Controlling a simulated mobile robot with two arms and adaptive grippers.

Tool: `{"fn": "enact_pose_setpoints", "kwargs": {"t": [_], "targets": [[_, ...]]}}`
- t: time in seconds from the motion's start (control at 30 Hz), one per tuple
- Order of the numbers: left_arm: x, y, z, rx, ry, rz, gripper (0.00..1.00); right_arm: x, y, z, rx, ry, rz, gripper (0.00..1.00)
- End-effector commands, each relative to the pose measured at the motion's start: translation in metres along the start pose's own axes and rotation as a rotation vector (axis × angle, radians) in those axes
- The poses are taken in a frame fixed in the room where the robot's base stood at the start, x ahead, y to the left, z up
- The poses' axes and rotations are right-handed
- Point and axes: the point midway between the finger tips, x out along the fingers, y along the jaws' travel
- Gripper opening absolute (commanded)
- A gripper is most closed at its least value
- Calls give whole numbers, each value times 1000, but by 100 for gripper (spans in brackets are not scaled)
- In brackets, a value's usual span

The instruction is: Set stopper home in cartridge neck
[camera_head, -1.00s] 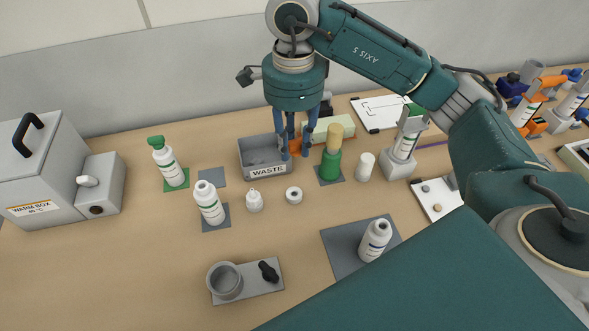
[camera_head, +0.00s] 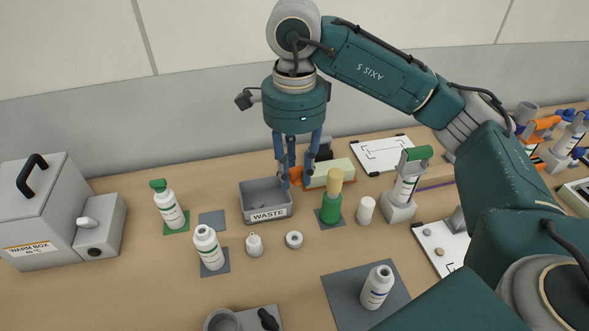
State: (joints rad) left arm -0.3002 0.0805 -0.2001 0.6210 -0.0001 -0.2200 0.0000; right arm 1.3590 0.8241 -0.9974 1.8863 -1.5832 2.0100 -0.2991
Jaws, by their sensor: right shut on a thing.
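My right gripper (camera_head: 296,174) hangs with its blue fingers pointing down at the back of the bench, over or just behind the grey waste bin's right end. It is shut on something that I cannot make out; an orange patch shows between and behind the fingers. No stopper can be told for sure. A white labelled bottle (camera_head: 209,252) stands upright on a grey pad, and another (camera_head: 377,287) stands on a larger dark mat (camera_head: 345,296); which one is the cartridge is unclear. My left gripper is not in view.
The waste bin (camera_head: 268,214) stands below the gripper. A green tan-topped piece (camera_head: 331,205), a white cylinder (camera_head: 366,210), a small white capped piece (camera_head: 254,245) and a ring (camera_head: 294,240) stand nearby. A green-capped bottle (camera_head: 169,206) and the warm box (camera_head: 42,205) are left.

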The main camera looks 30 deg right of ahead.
Motion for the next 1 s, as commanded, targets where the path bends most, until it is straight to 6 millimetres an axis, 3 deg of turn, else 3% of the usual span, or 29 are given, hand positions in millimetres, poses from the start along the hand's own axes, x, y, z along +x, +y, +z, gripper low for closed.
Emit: {"fn": "enact_pose_setpoints", "kwargs": {"t": [0.63, 1.0], "targets": [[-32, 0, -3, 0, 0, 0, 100, -39, 0, 0, 0, 0, -1, 0], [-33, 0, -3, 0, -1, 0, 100, -40, 0, 0, 0, 0, 0, 0]]}}
